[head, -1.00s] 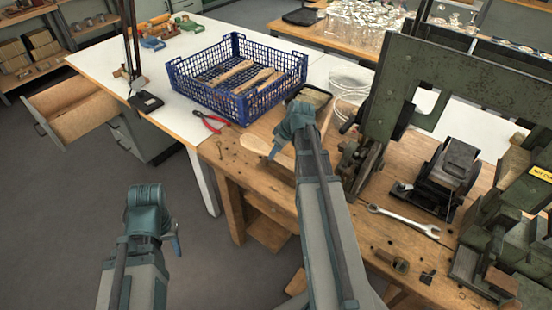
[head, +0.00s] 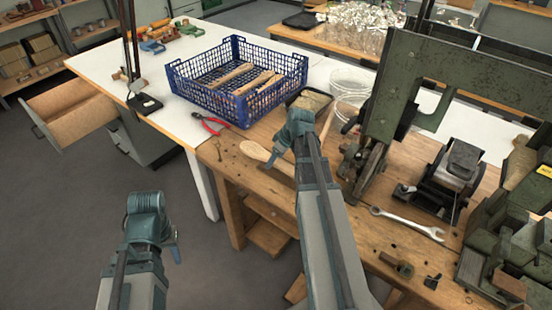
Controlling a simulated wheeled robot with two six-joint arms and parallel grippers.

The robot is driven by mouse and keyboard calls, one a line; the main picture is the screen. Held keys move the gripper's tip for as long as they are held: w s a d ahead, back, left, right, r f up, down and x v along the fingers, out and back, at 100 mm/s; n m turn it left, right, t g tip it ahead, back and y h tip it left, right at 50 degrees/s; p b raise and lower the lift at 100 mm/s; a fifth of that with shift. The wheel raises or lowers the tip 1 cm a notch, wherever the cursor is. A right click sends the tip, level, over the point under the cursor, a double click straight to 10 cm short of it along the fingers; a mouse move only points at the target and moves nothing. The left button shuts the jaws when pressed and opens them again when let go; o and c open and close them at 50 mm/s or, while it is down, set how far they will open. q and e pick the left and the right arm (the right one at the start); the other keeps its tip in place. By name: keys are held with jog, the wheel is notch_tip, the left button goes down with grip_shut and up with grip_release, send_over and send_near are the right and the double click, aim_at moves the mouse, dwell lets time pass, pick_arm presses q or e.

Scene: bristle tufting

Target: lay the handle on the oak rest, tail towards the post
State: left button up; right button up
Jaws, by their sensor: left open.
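The handle (head: 255,151) is pale wood with a broad rounded left end, over the near-left part of the wooden bench. My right gripper (head: 276,158) points down across its middle and appears shut on it; the wrist hides part of the grip. I cannot tell whether the handle touches what is beneath it. My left gripper (head: 176,246) is open and empty above the floor, left of the bench, partly hidden by its own wrist. I cannot clearly make out the oak rest or its post; my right arm covers part of that area.
A blue crate (head: 240,85) with several wooden handles stands behind. A green machine frame (head: 425,85) rises at right, with a wrench (head: 408,222) in front. An open drawer (head: 75,110) juts out at left.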

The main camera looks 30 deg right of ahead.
jog(key=shift+r, duration=0.15)
jog(key=shift+s+r+p, duration=0.15)
jog(key=shift+r+p, duration=0.4)
jog(key=shift+p, duration=0.2)
jog(key=p+v, duration=1)
jog(key=v, duration=0.1)
jog(key=s+a+g+h, duration=0.1)
jog(key=s+a, duration=0.3)
jog(key=a, duration=0.6)
jog(key=s+a+f+g+h, duration=0.1)
jog(key=s+a, duration=0.3)
jog(key=a, duration=0.7)
jog(key=s+a+g+h, duration=0.1)
jog(key=s+a, duration=0.3)
jog(key=a, duration=0.7)
jog(key=shift+f+m+g, duration=0.35)
jog(key=shift+m+g, duration=0.05)
jog(key=shift+g, duration=0.3)
